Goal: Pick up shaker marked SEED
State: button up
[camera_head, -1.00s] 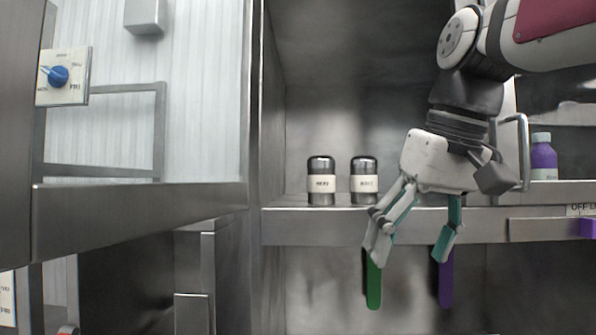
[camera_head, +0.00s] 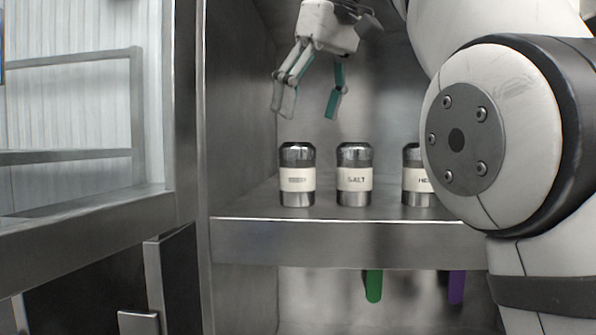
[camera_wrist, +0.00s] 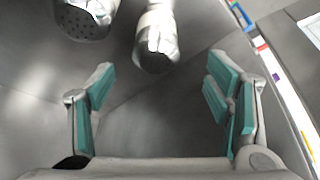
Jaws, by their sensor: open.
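Three steel shakers with dark upper bands and cream labels stand upright in a row on a metal shelf. The left shaker (camera_head: 297,176) has a label too small to read for certain. The middle shaker (camera_head: 354,176) reads SALT. The right shaker (camera_head: 414,178) shows "HE" and is partly hidden by my arm. I cannot confirm which one is marked SEED. My gripper (camera_head: 308,104) is open and empty, pointing down above the left and middle shakers. In the wrist view, two shaker tops show ahead of my open fingers: a perforated one (camera_wrist: 86,22) and another (camera_wrist: 157,42).
The metal shelf (camera_head: 340,238) has a raised front edge and a side wall (camera_head: 240,120) left of the shakers. Green (camera_head: 374,285) and purple (camera_head: 456,287) handles hang below it. My arm blocks the right side.

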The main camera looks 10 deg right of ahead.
aim_at(299, 151)
jog(key=b+x, duration=0.3)
jog(key=x, duration=0.5)
jog(key=shift+w+x, duration=0.15)
jog(key=shift+x, duration=1.15)
jog(key=shift+w+x, duration=0.1)
jog(key=shift+x, duration=1.2)
jog(key=shift+d, duration=0.15)
jog(key=c, duration=1.2)
